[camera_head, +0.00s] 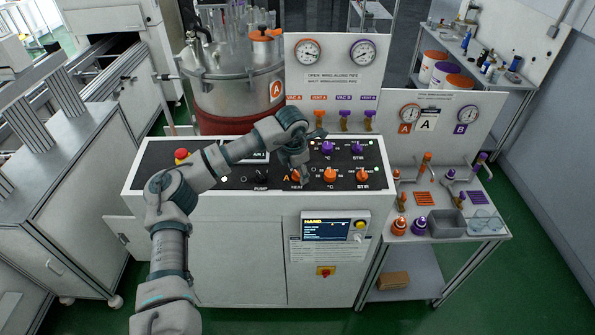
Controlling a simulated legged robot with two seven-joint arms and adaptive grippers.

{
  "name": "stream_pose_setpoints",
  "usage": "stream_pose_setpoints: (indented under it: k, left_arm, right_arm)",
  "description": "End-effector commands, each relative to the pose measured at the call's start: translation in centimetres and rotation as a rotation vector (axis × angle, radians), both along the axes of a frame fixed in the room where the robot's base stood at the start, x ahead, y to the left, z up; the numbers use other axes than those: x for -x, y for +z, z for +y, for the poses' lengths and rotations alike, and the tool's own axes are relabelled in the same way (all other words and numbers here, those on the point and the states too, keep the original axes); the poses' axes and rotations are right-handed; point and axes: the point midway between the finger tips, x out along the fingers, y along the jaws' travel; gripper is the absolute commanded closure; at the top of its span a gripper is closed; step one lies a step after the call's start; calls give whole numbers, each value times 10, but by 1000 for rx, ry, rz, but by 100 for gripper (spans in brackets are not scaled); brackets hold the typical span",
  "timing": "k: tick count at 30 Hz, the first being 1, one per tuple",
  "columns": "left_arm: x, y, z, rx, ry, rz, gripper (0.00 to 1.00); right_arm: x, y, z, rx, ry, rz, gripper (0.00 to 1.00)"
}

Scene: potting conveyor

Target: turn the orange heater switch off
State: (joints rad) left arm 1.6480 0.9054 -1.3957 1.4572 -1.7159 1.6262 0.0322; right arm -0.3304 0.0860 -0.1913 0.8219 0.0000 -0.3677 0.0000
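The orange heater switch (295,175) is the leftmost of the orange controls in the lower row of the black panel (220,172), beside an orange letter A. It is partly hidden by my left gripper (304,178), so I cannot read its position. My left arm comes in from the lower left and bends down over the panel. The fingertips are at or just beside the switch; I cannot tell whether they touch it or how far apart they are. My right gripper is not in view.
Orange knobs (330,175) and (363,175) sit close to the right, with purple knobs (328,148) above. A red emergency button (182,155) is at the panel's left. A steel vessel (230,90) and gauge board (335,78) stand behind. A side table (480,240) holds bottles.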

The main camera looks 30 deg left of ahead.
Motion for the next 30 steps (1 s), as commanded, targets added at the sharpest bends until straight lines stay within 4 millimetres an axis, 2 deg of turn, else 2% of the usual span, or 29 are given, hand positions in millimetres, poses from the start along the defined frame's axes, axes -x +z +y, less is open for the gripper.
stream_pose_setpoints:
  k: [5,8,11,21,25,30]
  left_arm:
    - [1,-1,1,0,0,4,39]
    - [3,6,1,0,0,4,39]
    - [5,22,0,1,-1,2,39]
    - [19,93,-4,0,-1,1,39]
    - [22,108,-5,1,-1,3,39]
    - [24,114,-5,0,-1,4,39]
  right_arm:
    - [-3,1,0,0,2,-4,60]
    - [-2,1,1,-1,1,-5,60]
    - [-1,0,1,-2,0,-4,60]
    - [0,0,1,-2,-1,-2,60]
    - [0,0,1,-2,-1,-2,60]
    - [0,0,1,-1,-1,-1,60]
